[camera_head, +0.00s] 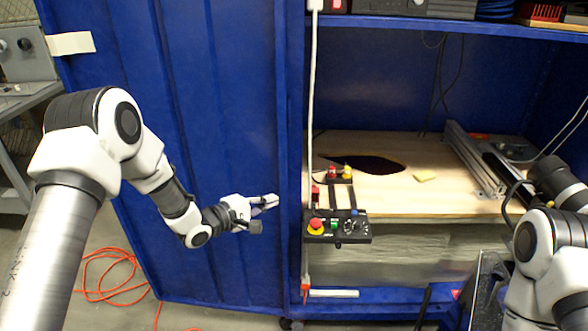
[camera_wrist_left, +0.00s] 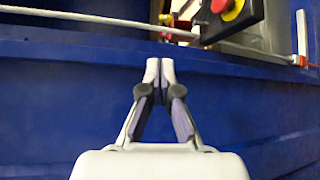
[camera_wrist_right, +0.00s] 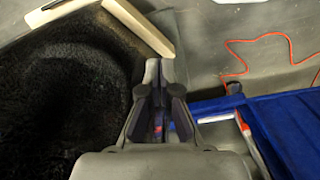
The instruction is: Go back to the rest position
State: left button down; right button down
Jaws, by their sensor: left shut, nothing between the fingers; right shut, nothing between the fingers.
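My left gripper (camera_head: 268,203) is in front of the blue cabinet door, just left of the control box (camera_head: 336,226). It is shut and empty; its closed fingertips also show in the left wrist view (camera_wrist_left: 153,66). The control box has a red knob on yellow and a green button, and part of it shows at the top of the left wrist view (camera_wrist_left: 225,18). My right arm comes in at the right edge of the head view, and its gripper is hidden there. In the right wrist view my right gripper (camera_wrist_right: 153,72) is shut and empty, beside a dark fuzzy surface (camera_wrist_right: 60,90).
The open blue door (camera_head: 215,110) stands on the left. An orange cord (camera_head: 115,268) lies on the floor.

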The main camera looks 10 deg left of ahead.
pick_arm(q)
jog(key=s+d+f+g+y+p, duration=0.3)
jog(key=s+f+g, duration=0.2)
jog(key=s+f, duration=1.25)
jog(key=s+a+f+m+g+y, duration=0.1)
jog(key=s+m, duration=0.3)
jog(key=s, duration=0.4)
jog(key=s+a+f+m+g+y, duration=0.2)
jog(key=s+a+m+g+y, duration=0.1)
jog(key=s, duration=0.5)
jog(key=s+a+f+m+g+y, duration=0.1)
jog(key=s+a+m+g, duration=0.1)
jog(key=s+m+g, duration=0.2)
jog(key=shift+s+a+f+m+y, duration=0.15)
jog(key=shift+s+f+m+y, duration=0.2)
jog(key=shift+s+m, duration=1.2)
jog(key=shift+s+r+n, duration=0.1)
jog(key=shift+s+n, duration=0.45)
